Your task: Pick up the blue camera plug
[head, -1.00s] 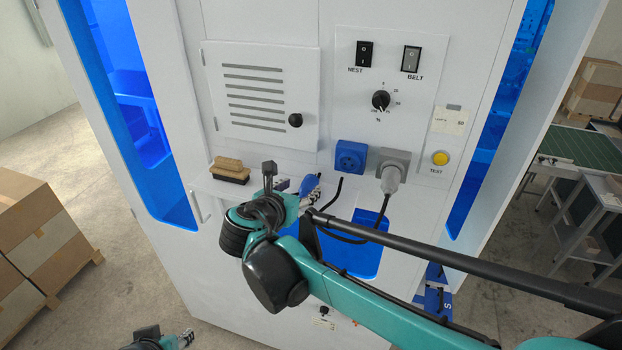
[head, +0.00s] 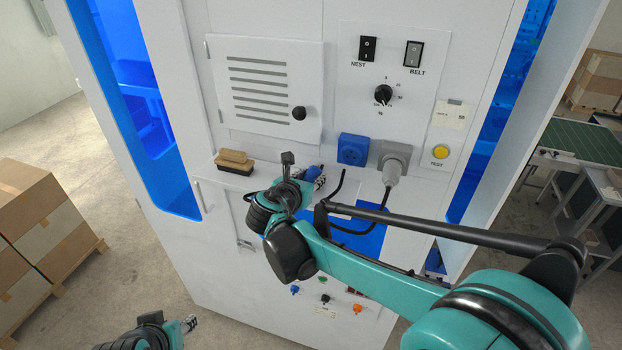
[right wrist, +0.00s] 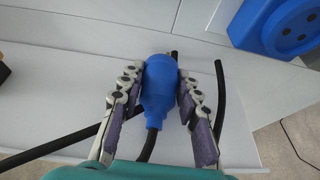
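The blue camera plug (head: 312,172) lies at the shelf on the machine front, partly hidden by my right gripper (head: 318,182) in the head view. In the right wrist view the plug (right wrist: 160,90) sits between the two fingers of the right gripper (right wrist: 161,75), with a black cable running from its near end. The fingertips flank it closely on both sides. I cannot tell whether they press on it. My left gripper (head: 190,322) is at the bottom left, away from the machine; its fingers are too small to judge.
A wooden brush (head: 235,160) lies on the shelf left of the plug. A blue socket (head: 352,149) and a grey plug (head: 392,165) with a hanging black cable are to the right. Loose black cable ends stand close by. Cardboard boxes (head: 40,220) stand on the floor at left.

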